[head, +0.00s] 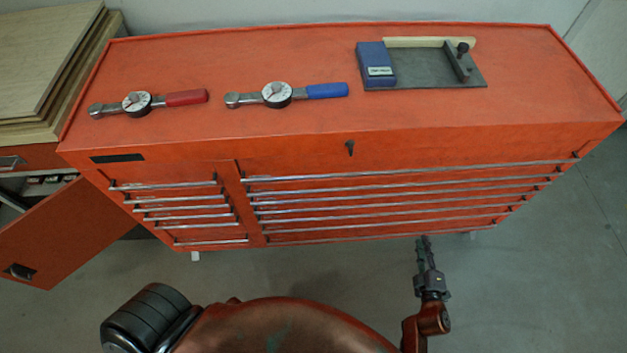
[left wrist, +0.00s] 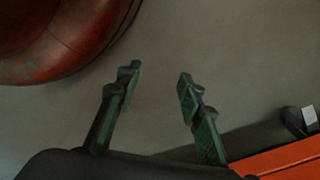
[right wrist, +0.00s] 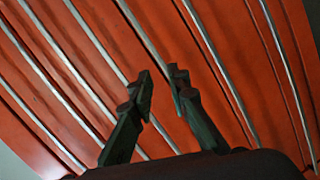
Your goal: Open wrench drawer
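The orange tool chest (head: 330,140) fills the middle of the head view. It has a narrow column of drawers with metal handles (head: 181,208) on the left and a wide column with long handles (head: 390,191) on the right. All these drawers look shut. My right gripper (head: 424,242) is just in front of the lower right drawers; in the right wrist view (right wrist: 160,75) its fingers are parted by a small gap, empty, facing several handles. My left gripper is outside the head view; in the left wrist view (left wrist: 158,80) it is open and empty above the floor.
Two torque wrenches, one with a red grip (head: 150,102) and one with a blue grip (head: 287,94), lie on the chest top near a dark tray (head: 430,68) with a blue box (head: 374,64). An open cabinet door (head: 60,235) stands at left. The floor at right is clear.

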